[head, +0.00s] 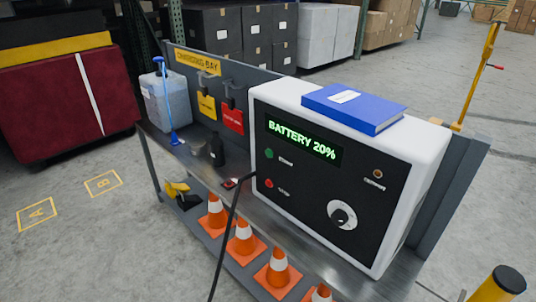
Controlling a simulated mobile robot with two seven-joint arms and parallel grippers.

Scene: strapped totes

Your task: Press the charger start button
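The charger (421,160) is a white box with a black front panel, standing on a grey metal bench. Its green display (302,141) reads "BATTERY 20%". A green button (269,153) is at the panel's left, below the display, with a small label too blurred to read surely. A red button (269,183) sits below it, also with a blurred label. A round knob (342,214) is at the lower right of the panel, and a small orange round part (378,174) is above it. Neither of my grippers is in view.
A blue book (353,106) lies on the charger. A black cable (228,230) hangs in front of the bench (330,255). Several orange cones (243,238) stand on the shelf below. A bluish jug (167,100) and dark bottle (217,150) stand left.

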